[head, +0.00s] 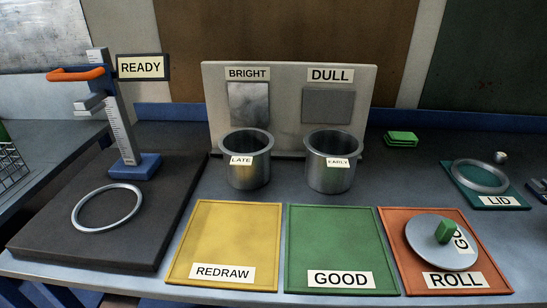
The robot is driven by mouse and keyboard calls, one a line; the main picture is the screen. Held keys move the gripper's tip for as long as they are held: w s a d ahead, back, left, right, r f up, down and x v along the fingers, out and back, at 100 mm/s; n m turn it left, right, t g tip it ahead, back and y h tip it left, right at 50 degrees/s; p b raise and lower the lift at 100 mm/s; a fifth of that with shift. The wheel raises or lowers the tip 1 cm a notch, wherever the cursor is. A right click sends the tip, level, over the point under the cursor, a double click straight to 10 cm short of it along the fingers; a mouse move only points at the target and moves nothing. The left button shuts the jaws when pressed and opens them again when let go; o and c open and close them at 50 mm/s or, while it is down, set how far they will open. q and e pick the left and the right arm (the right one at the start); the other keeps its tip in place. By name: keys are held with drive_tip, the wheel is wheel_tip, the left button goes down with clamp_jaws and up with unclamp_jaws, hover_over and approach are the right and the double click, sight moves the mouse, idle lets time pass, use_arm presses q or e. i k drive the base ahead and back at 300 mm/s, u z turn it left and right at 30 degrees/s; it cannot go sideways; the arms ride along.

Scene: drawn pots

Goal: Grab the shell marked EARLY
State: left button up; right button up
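The shell marked EARLY (330,172) is an open metal cup with a wide rim. It stands upright on the table in front of the DULL side of the backboard, behind the green GOOD mat. A similar metal shell marked LATE (248,174) stands upright to its left, in front of the BRIGHT side. The two shells are apart. Neither of my grippers shows in the head view.
Yellow REDRAW (238,225), green GOOD (340,230) and red ROLL (400,262) mats lie in front. A grey disc (430,257) with a green block lies on ROLL. A measuring stand (122,125) and ring (78,215) are left. A LID mat (508,199) holds another ring.

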sight(331, 165)
drive_tip(key=u, duration=2.4)
drive_tip(key=k, duration=0.65)
drive_tip(key=z, duration=1.35)
